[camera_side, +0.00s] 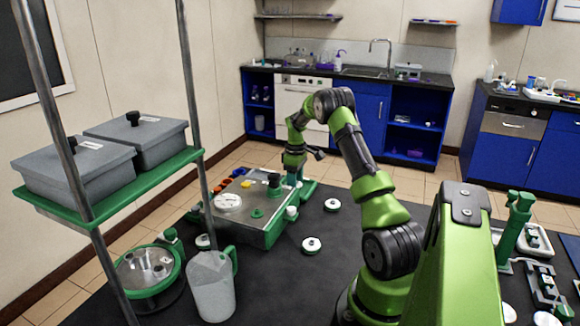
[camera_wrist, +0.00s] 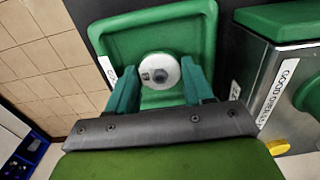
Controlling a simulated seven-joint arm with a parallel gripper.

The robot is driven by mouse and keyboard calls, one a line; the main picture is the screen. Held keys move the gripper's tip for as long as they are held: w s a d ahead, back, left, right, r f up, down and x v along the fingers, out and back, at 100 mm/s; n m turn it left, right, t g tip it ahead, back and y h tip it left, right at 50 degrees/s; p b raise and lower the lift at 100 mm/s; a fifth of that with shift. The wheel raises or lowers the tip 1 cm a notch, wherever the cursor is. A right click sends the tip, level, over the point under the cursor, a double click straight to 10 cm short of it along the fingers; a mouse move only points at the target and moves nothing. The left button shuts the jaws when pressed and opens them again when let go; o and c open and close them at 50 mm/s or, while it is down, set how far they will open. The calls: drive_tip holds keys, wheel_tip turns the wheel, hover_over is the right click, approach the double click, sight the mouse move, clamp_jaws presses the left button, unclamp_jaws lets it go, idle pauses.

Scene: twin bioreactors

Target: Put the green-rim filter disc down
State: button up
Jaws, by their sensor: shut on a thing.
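My gripper (camera_wrist: 160,78) is shut on a round white filter disc (camera_wrist: 154,64) with a dark centre knob, one teal finger on each side of it. A green rim cannot be made out on the held disc. In the wrist view it sits over a green square tray (camera_wrist: 205,28) with a raised edge; I cannot tell whether it touches the tray floor. In the side view my gripper (camera_side: 297,176) points down behind the grey machine, over the green tray (camera_side: 307,188). The held disc cannot be made out there.
The grey machine (camera_side: 262,234) with a white dial stands right beside the tray. White discs (camera_side: 311,245) and (camera_side: 332,205) lie on the dark table. A jug (camera_side: 211,288), a round green-rimmed vessel (camera_side: 148,268) and a rack (camera_side: 160,180) with grey bins stand at left.

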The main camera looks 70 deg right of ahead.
drive_tip(key=shift+f, duration=0.15)
drive_tip(key=o, duration=1.1)
wheel_tip(320, 180, up, 12)
drive_tip(key=w+a+r+t, duration=0.1)
drive_tip(key=a+r, duration=0.3)
drive_tip(key=a, duration=0.4)
drive_tip(key=w+a+r+m+t, duration=0.1)
drive_tip(key=a+r, duration=0.3)
drive_tip(key=a, duration=0.3)
drive_tip(key=w+a+r+t, duration=0.1)
drive_tip(key=a+r, duration=0.4)
drive_tip(key=a, duration=0.3)
drive_tip(key=s+a+m+t+y, duration=0.1)
drive_tip(key=s+a+t, duration=0.1)
drive_tip(key=s+a, duration=0.5)
drive_tip(key=s+a+f+m+t+y, duration=0.1)
drive_tip(key=s+a, duration=0.6)
drive_tip(key=a, duration=0.8)
drive_tip(key=shift+f+m+t, duration=0.3)
drive_tip(key=shift+m+t, duration=0.2)
drive_tip(key=shift+t, duration=0.1)
